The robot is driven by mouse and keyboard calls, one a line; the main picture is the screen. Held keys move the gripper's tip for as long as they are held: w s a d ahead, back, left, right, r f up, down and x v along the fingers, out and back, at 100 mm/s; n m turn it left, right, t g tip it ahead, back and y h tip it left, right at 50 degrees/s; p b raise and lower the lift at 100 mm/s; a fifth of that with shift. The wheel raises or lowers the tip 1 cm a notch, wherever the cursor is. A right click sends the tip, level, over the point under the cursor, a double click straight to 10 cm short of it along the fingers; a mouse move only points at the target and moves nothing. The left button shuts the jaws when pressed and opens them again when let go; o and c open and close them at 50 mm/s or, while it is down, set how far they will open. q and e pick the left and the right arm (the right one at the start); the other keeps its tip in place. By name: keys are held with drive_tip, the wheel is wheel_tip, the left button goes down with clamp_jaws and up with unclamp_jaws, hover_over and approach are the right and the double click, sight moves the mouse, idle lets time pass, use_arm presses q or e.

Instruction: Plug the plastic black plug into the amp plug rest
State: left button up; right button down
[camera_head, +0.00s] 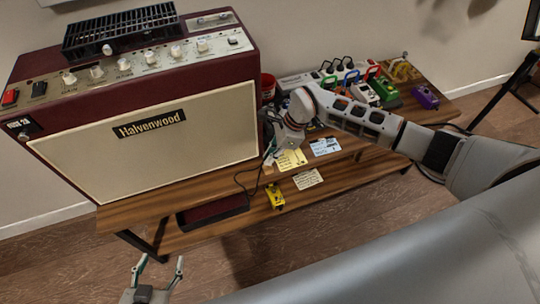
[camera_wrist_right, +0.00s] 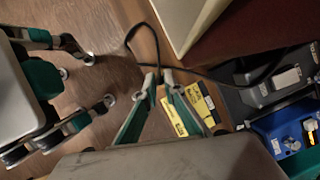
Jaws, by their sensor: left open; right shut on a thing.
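My right gripper (camera_head: 270,157) is by the lower right side of the maroon amp (camera_head: 228,142), above the bench edge. In the right wrist view its fingertips (camera_wrist_right: 160,75) are nearly together at a thin black cable (camera_wrist_right: 154,38). The black plug is mostly hidden between the fingertips. The cable also hangs in a loop in the head view (camera_head: 238,184). A small black plate (camera_head: 23,127) is on the amp's left front corner; I cannot tell whether it is the plug rest. My left gripper (camera_head: 161,267) is open and empty, low in front of the amp; it also shows in the right wrist view (camera_wrist_right: 99,82).
The wooden bench (camera_head: 150,207) carries several pedals, including a green one (camera_head: 383,92) and a purple one (camera_head: 426,97). Paper notes (camera_head: 325,146) lie near my right gripper. A yellow pedal (camera_head: 275,195) and a dark tray (camera_head: 212,211) are lower down. The floor in front is clear.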

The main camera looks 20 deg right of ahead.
use_arm(q)
drive_tip(key=shift+s+f, duration=0.45)
drive_tip(key=shift+f, duration=0.1)
use_arm(e)
drive_tip(key=shift+f, duration=0.3)
use_arm(q)
drive_tip(key=shift+w, duration=0.2)
use_arm(e)
drive_tip(key=shift+f, duration=0.2)
use_arm(q)
drive_tip(key=shift+w+r+b, duration=0.15)
drive_tip(key=shift+w+b, duration=0.15)
drive_tip(key=shift+b, duration=0.1)
use_arm(e)
drive_tip(key=shift+f, duration=0.3)
use_arm(q)
drive_tip(key=shift+s, duration=0.15)
use_arm(e)
drive_tip(key=shift+f, duration=0.1)
